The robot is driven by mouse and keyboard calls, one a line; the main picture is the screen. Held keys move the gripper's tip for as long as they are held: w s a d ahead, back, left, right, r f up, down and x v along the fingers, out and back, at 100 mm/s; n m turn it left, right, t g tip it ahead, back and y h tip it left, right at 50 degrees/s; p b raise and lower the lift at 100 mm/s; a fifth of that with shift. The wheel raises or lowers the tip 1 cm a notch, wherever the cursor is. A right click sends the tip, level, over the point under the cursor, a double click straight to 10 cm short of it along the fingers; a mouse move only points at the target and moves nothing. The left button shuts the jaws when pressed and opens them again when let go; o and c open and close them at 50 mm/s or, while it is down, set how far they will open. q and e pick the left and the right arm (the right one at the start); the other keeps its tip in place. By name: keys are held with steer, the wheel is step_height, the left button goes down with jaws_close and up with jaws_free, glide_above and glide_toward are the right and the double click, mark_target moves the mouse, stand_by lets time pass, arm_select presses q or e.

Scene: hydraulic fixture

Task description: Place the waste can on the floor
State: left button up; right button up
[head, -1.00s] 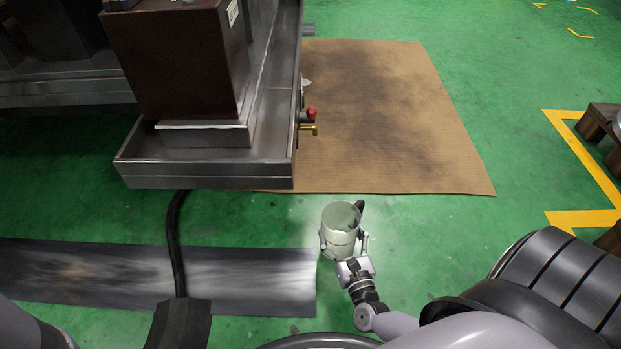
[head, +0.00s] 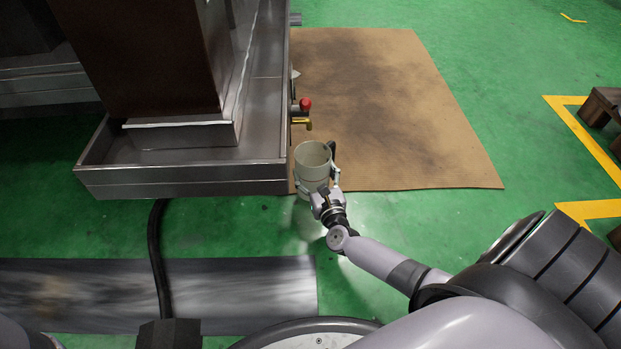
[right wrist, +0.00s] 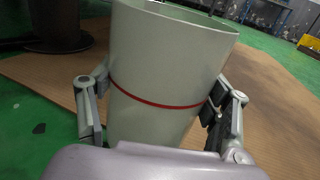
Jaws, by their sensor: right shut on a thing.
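The waste can (head: 313,162) is a pale grey-green, open-topped cylinder. In the head view it is upright beside the right end of the metal tray, near the lower left corner of the cardboard mat. My right gripper (head: 318,187) is shut on it, with a finger on each side. In the right wrist view the can (right wrist: 165,75) has a red band, and the gripper's two fingers (right wrist: 160,110) press its sides. I cannot tell whether its base touches the floor. My left gripper is not in view.
A metal tray (head: 180,190) under a brown machine stands left of the can. A brass tap with a red knob (head: 304,104) sticks out just beyond the can. The brown mat (head: 400,110) lies on the green floor, with free floor (head: 420,215) to the right.

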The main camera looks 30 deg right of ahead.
steer(key=shift+b+x, duration=0.3)
steer(key=shift+x, duration=0.9)
steer(key=f+b, duration=0.2)
steer(key=w+f+b, duration=0.1)
steer(key=b, duration=0.1)
steer(key=shift+d+f, duration=0.15)
steer(key=shift+f, duration=0.2)
steer(key=shift+r, duration=0.1)
steer(key=o, duration=1.2)
